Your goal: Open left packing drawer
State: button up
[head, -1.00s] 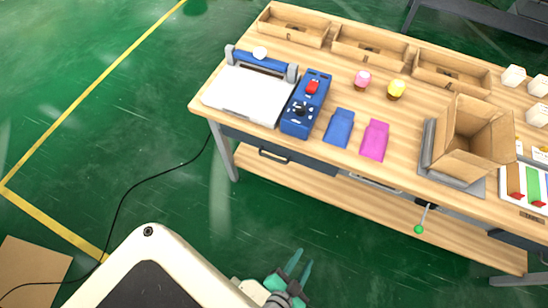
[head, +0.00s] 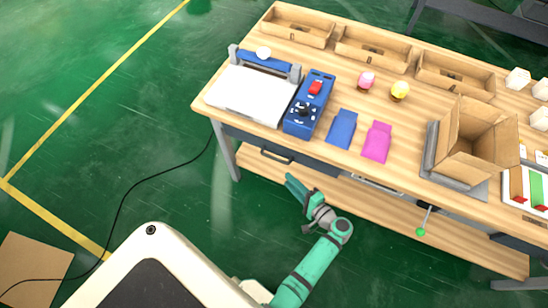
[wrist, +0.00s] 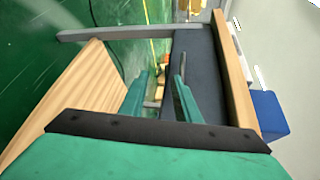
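The left packing drawer (head: 312,162) has a dark grey front under the left part of the wooden table, with a black bar handle (head: 276,156). It looks shut. My gripper (head: 296,188) is in front of and a little below the drawer, to the right of the handle in the head view. In the wrist view my gripper (wrist: 160,85) is open, its two green fingers apart with nothing held. The dark drawer front (wrist: 203,75) lies close beside the right finger there. I cannot tell whether a finger touches it.
A lower wooden shelf (head: 385,205) runs beneath. A green-knobbed lever (head: 421,231) hangs at right. A black cable crosses the floor at left.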

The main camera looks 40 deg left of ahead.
aim_at(274, 158)
jog(key=shift+n+g+y, duration=0.3)
jog(key=shift+g+y, duration=0.2)
jog(key=shift+y, duration=0.2)
jog(key=w+a+r, duration=0.1)
jog(key=a, duration=0.2)
jog(key=w+a, duration=0.1)
jog(key=a, duration=0.3)
jog(key=w+a+r, duration=0.1)
jog(key=a, duration=0.3)
jog(key=shift+w+a+r, duration=0.1)
jog(key=shift+w+r, duration=0.1)
jog(key=shift+r, duration=0.1)
jog(key=shift+c, duration=0.5)
grip_shut()
